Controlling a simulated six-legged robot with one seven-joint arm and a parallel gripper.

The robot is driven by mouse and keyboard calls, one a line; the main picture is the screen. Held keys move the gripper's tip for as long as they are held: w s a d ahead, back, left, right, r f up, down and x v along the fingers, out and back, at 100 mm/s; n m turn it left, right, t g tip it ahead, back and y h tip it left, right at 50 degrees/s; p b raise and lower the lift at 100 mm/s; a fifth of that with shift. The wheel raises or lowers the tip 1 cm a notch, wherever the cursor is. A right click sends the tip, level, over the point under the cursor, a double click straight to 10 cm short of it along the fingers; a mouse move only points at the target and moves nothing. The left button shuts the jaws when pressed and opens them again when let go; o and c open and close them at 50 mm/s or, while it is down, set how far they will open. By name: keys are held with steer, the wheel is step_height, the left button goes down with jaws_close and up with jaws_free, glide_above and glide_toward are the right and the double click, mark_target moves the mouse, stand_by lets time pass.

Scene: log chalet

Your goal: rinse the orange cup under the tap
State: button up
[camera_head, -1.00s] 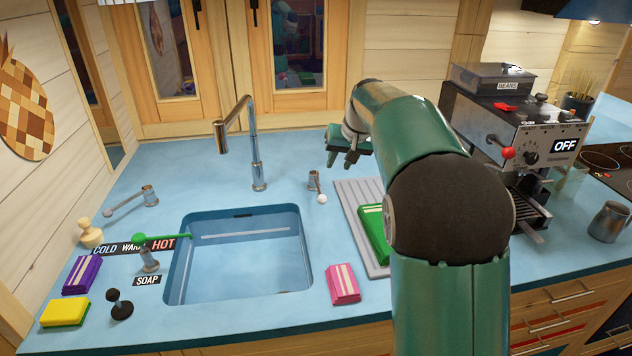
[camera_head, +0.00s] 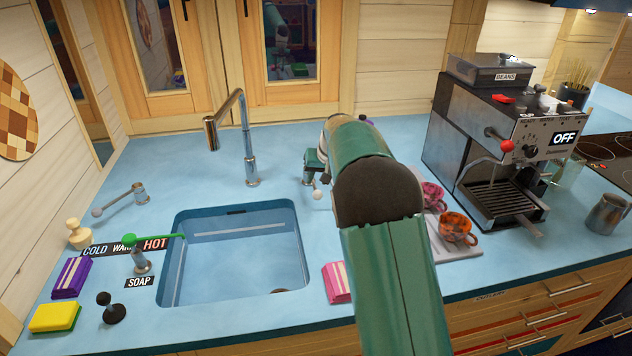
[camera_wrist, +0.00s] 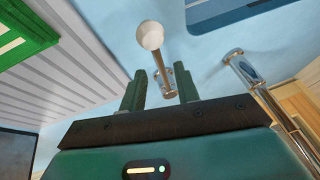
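The orange cup (camera_head: 456,229), dark-patterned, stands on the light grey board right of my arm, below the coffee machine. The chrome tap (camera_head: 250,150) rises behind the sink (camera_head: 180,222); no water shows at its spout. My gripper (camera_head: 312,172) is behind the sink, right of the tap, by a small metal lever with a white knob (camera_head: 317,195). In the wrist view my gripper (camera_wrist: 160,84) has its fingers apart and holds nothing. The white-knobbed lever (camera_wrist: 150,35) stands ahead, its stem lined up between the fingers; contact is unclear.
A second, pink cup (camera_head: 433,195) stands behind the orange one. The coffee machine (camera_head: 470,130) is at right. A pink packet (camera_head: 337,283) lies right of the sink. A green packet (camera_wrist: 25,35) shows in the wrist view.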

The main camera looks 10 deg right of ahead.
steer(key=shift+x, duration=1.25)
jaws_close()
steer(key=shift+w+r+g, duration=0.3)
steer(key=shift+r+g, duration=0.45)
steer(key=shift+g, duration=0.05)
